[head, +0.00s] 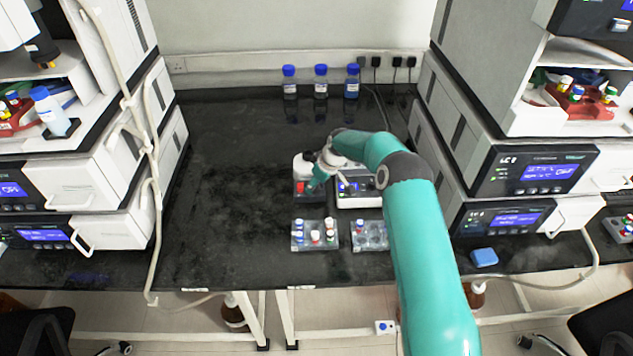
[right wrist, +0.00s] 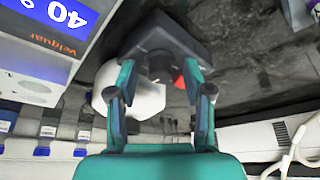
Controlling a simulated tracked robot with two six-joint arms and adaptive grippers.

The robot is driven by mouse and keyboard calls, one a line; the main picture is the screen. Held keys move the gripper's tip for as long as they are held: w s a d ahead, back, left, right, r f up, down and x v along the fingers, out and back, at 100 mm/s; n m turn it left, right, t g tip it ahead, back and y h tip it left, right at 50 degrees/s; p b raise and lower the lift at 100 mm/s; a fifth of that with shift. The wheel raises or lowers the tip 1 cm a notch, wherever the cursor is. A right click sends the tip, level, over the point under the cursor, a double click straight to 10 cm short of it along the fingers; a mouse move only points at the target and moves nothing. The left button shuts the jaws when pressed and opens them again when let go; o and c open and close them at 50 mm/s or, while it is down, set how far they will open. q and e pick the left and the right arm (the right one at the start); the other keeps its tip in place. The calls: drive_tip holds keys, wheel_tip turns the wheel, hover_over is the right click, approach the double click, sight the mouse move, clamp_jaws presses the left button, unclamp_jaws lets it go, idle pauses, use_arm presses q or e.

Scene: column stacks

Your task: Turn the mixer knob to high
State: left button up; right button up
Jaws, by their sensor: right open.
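The mixer (head: 303,163) is a small white and dark unit on the black bench, left of a white device with a lit display. A red patch shows low on its front in the head view; whether this is the knob I cannot tell. My right gripper (head: 318,180) is at the mixer's right front and partly covers it. In the right wrist view my right gripper (right wrist: 160,85) is open, its fingers either side of the mixer's dark part, with the white body (right wrist: 138,92) beyond. Contact and the knob's setting cannot be made out. My left gripper is not in view.
The display device (head: 359,200) stands close on the mixer's right. Two vial racks, one left (head: 314,248) and one right (head: 370,250), sit in front. Blue-capped bottles (head: 321,82) stand at the back. The bench left of the mixer is clear; instrument stacks flank both sides.

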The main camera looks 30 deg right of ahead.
clamp_jaws()
idle(0.4)
